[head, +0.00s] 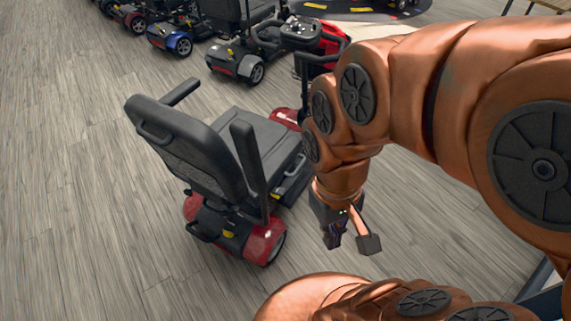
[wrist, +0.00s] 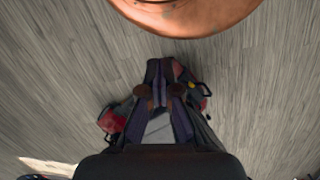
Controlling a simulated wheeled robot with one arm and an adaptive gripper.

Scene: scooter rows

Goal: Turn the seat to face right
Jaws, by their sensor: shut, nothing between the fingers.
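The black padded seat (head: 250,140) is on a red scooter (head: 262,243) in the head view. Its backrest (head: 185,145) is on the near left side, and its cushion faces up and to the right, toward the scooter's handlebars (head: 302,32). The near armrest (head: 248,160) stands raised; the far armrest (head: 180,92) points up and right. My gripper (head: 334,238) hangs pointing down to the right of the seat, apart from it in the picture. It is shut and empty. In the wrist view, dark gripper parts overlap red and black scooter parts (wrist: 116,120), which are hard to make out.
Several parked scooters, including a blue one (head: 172,40) and a dark one (head: 236,64), stand along the top of the head view. Wood-look floor (head: 80,200) is clear at the left and below the seat. My arm hides part of the scooter's front.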

